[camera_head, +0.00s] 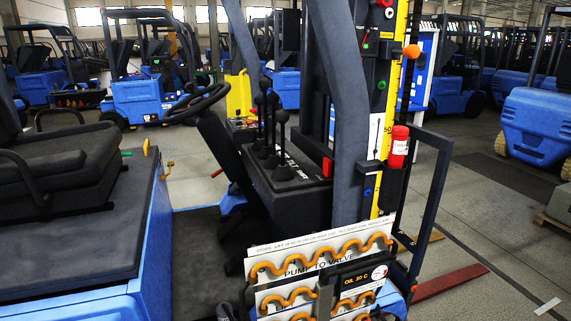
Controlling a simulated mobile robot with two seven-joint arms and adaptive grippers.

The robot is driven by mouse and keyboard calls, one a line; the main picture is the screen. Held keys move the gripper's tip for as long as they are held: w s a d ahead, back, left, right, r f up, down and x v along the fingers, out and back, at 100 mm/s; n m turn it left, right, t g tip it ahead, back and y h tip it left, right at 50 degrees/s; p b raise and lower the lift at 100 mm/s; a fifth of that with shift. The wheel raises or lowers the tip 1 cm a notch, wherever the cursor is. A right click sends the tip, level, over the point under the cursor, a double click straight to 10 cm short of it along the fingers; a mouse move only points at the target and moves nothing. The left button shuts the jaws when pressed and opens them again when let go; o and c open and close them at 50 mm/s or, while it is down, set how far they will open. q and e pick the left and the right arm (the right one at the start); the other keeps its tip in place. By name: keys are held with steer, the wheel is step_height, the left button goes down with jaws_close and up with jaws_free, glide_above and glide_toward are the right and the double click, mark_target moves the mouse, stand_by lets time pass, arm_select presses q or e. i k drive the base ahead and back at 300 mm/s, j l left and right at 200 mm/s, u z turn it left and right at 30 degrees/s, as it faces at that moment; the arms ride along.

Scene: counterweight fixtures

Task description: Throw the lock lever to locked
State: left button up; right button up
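No part is clearly marked as the lock lever, so I cannot tell which one it is or how it is set. An orange ball knob (411,51) sticks out to the right of the yellow mast scale (393,85). Several black ball-topped levers (282,117) stand upright on the dark console (290,180) of the blue forklift. A small red part (327,166) sits at the console's right edge. Neither of my grippers can be made out in the head view.
A steering wheel (198,103) and black seat (60,165) are at the left. A dark curved post (345,110) rises in front of the mast. A "PUMP TO VALVE" panel (300,256) with orange hoses is low in front.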

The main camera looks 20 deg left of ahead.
mark_target(327, 163)
steer(key=i+l+u, duration=0.15)
steer(key=u, duration=0.5)
steer(key=i+l+u, duration=0.15)
steer(key=l, duration=0.2)
steer(key=i+l+u, duration=0.15)
steer(key=l, duration=0.2)
steer(key=i+l+u, duration=0.1)
steer(key=l, duration=0.3)
steer(key=i+l+u, duration=0.15)
steer(key=l, duration=0.25)
steer(key=i+l+u, duration=0.15)
steer(key=l, duration=0.25)
steer(key=i+l+u, duration=0.15)
steer(key=l, duration=0.3)
steer(key=i+l, duration=0.1)
steer(key=l, duration=0.8)
steer(key=i+l, duration=0.15)
steer(key=l, duration=0.3)
steer(key=i+l, duration=0.1)
steer(key=l, duration=0.35)
